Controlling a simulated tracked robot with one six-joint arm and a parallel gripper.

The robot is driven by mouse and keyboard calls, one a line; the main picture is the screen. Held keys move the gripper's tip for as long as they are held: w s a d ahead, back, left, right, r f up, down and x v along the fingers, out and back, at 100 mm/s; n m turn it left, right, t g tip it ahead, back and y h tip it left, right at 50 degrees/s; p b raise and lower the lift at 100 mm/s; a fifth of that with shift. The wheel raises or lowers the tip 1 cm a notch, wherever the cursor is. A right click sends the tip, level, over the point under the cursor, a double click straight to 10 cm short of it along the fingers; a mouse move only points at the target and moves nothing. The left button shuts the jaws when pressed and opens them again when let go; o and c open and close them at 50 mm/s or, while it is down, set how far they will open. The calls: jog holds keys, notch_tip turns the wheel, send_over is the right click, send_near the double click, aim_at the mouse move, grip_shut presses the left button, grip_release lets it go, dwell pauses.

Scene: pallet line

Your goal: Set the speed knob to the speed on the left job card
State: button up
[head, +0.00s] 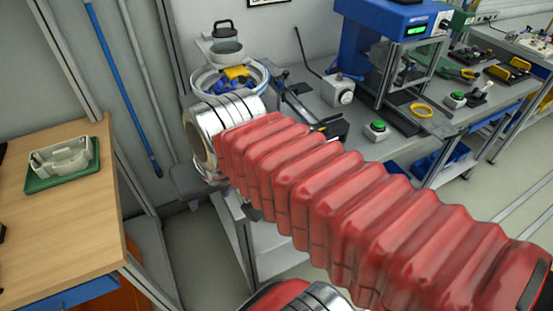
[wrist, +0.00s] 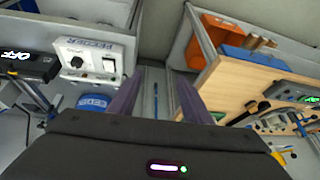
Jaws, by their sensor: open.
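In the wrist view a pale control box (wrist: 90,58) with the word FEEDER bears a small round dark knob (wrist: 76,62) and a lighter fitting (wrist: 109,65). I cannot tell whether this is the speed knob, nor read a setting. In the head view a grey box with a round dial (head: 346,97) stands on the bench behind my arm. My gripper (wrist: 160,80) is open, its two dark purple fingers apart with nothing between them; the control box is to their left. In the head view my arm hides the gripper. No job card can be made out.
A bowl feeder (head: 232,78) stands behind my silver wrist. A blue machine (head: 385,22) with a green display stands on the grey bench, with green-buttoned boxes nearby. A wooden table (head: 60,215) with a green tray (head: 45,184) is at left. Open floor lies between.

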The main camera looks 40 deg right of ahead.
jog(key=w+d+f+m+g+y, duration=0.1)
jog(key=w+d+m, duration=0.1)
jog(key=d+m, duration=1.1)
jog(key=w+d+f+m+y, duration=0.2)
jog(key=w+d+m, duration=0.1)
jog(key=d+m, duration=0.9)
jog(key=d, duration=0.5)
jog(key=shift+w+d+m+g, duration=0.2)
jog(key=shift+w+m+g, duration=0.05)
jog(key=shift+m+g, duration=0.15)
jog(key=shift+f, duration=0.1)
jog(key=x, duration=1.3)
jog(key=shift+a+f, duration=0.3)
jog(key=shift+a, duration=0.05)
jog(key=shift+c, duration=0.2)
